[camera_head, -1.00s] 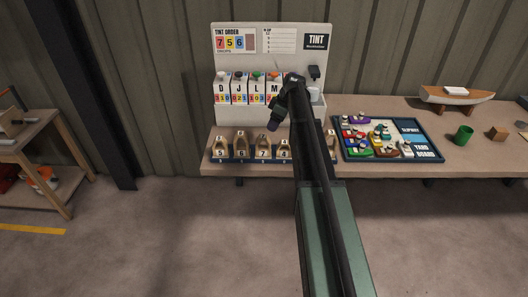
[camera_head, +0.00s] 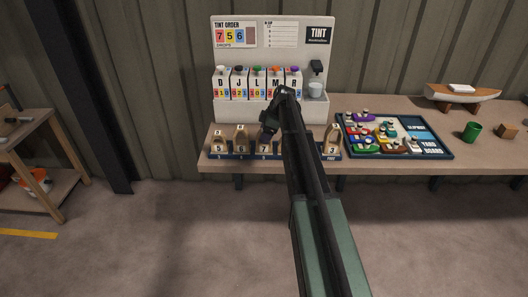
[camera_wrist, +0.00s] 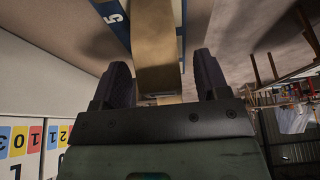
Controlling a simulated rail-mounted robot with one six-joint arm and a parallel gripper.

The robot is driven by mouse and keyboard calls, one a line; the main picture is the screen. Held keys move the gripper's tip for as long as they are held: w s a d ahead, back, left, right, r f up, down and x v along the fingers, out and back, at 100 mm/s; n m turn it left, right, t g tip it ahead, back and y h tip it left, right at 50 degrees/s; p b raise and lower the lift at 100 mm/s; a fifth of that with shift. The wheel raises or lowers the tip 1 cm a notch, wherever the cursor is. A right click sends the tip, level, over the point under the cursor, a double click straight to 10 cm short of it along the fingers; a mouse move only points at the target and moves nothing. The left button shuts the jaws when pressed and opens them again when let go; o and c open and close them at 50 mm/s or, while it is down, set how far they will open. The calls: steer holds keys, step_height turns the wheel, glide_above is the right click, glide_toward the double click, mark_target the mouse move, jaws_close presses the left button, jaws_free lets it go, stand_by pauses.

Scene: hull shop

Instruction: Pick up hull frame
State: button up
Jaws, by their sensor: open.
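Exact contact cannot be told.
Tint bottles (camera_head: 257,84) stand on a white dispenser (camera_head: 228,35) close behind the rack. My arm hides part of the rack.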

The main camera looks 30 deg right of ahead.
steer(key=shift+x, duration=1)
steer(key=shift+d+r, duration=0.1)
steer(key=shift+r, duration=0.15)
steer(key=c, duration=1.1)
steer(key=shift+o, duration=0.2)
step_height(320, 180, up, 20)
steer(key=p, duration=2)
step_height(320, 180, down, 5)
steer(key=b, duration=0.5)
steer(key=shift+f, duration=0.1)
